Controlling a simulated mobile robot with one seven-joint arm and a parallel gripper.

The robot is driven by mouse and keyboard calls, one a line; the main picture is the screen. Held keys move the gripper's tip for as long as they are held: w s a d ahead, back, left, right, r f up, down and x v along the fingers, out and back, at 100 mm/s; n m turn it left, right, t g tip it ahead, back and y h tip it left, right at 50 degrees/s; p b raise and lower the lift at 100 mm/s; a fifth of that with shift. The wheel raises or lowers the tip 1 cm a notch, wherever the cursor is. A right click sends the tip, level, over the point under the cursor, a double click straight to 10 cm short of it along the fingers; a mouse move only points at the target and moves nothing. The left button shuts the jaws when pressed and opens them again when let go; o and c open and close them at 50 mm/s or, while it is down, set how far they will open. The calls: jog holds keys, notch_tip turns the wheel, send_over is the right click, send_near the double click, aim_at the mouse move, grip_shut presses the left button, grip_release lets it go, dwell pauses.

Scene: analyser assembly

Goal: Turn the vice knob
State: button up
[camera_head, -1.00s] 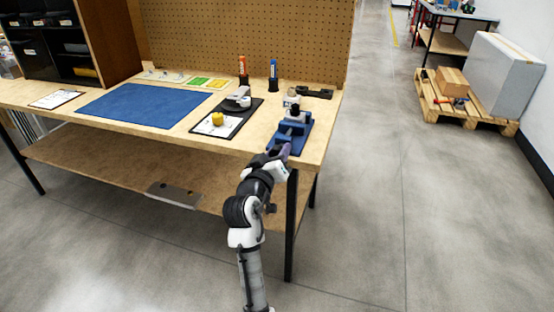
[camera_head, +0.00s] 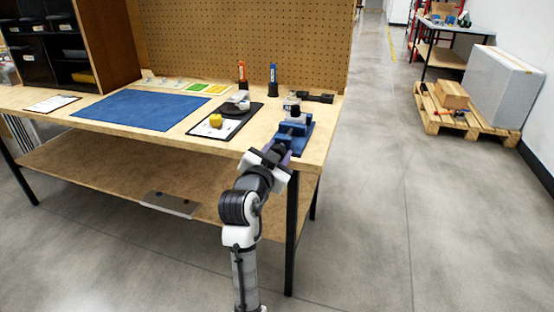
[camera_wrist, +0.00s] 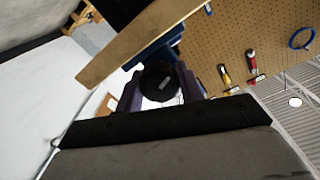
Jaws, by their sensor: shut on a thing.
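The blue vice (camera_head: 299,134) is on the front right corner of the workbench. A dark, round vice knob (camera_wrist: 158,80) with a light mark on it shows in the wrist view, below the blue body of the vice (camera_wrist: 152,52). My gripper (camera_head: 277,152) is at the vice's front end, by the bench's front edge. In the wrist view, the purple fingers of my gripper (camera_wrist: 159,88) stand on either side of the knob and are shut on it. The knob is hidden behind my gripper in the head view.
A pegboard (camera_head: 240,45) stands behind. A pallet (camera_head: 450,115) with boxes is at the right. Open floor lies between.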

jog(key=m+b, duration=0.3)
jog(key=m, duration=0.3)
jog(key=shift+b, duration=0.35)
jog(key=m+b, duration=0.3)
jog(key=m, duration=0.3)
jog(key=shift+y, duration=0.3)
jog(key=shift+a, duration=0.35)
jog(key=o, duration=1)
jog(key=shift+f, duration=0.1)
jog(key=shift+w+f, duration=0.1)
